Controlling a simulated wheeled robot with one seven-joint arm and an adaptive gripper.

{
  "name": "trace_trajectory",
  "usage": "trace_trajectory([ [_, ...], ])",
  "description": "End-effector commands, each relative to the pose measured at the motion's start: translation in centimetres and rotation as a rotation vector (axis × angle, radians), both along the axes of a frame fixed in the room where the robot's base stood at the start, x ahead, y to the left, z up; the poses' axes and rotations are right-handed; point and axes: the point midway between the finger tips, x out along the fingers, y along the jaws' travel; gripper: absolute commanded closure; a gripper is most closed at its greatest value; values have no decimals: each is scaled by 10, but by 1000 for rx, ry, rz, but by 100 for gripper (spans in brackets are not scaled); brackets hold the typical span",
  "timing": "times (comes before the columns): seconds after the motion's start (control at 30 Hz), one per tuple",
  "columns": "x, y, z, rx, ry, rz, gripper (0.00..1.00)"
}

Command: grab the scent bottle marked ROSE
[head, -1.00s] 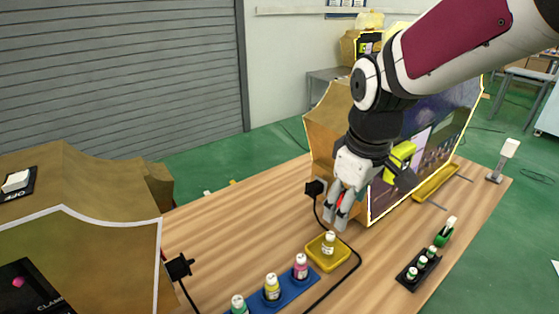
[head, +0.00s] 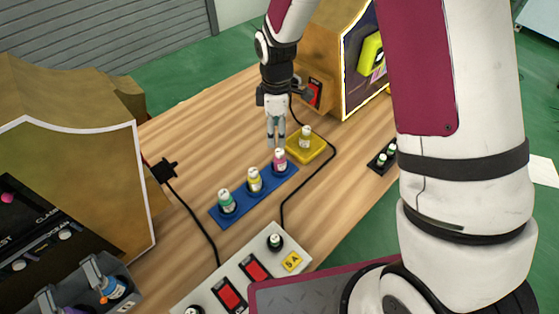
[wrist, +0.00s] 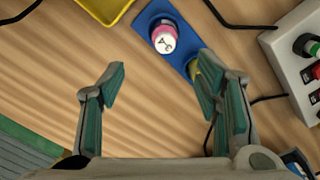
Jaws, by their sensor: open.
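A blue tray (head: 243,204) on the wooden table holds three upright bottles with pale caps: a green one (head: 227,203), a yellow one (head: 254,181) and a pink one (head: 280,161). Their labels are too small to read, so I cannot tell which says ROSE. My gripper (head: 276,144) points down, open and empty, just behind the pink bottle. In the wrist view my open fingers (wrist: 160,88) are spread, with the pink bottle (wrist: 163,38) ahead of the gap between them. The right finger partly hides the yellow bottle.
A yellow tray (head: 319,149) with another bottle (head: 305,138) stands right of my gripper. A black cable curves around it. A grey switch box (head: 213,279) is at the front, and brown machines stand left and at the back. Bare table lies left of my gripper.

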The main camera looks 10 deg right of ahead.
Motion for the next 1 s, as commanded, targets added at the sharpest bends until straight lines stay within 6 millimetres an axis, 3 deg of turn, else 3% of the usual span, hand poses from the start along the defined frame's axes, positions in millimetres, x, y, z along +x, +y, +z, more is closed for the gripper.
trace_trajectory([
  [0.3, -2, -1, -58, -1, 3, -2, 42],
  [0.63, -4, -2, -83, -2, 2, -3, 42],
  [1.0, -8, -6, -125, -1, 0, -3, 42],
])
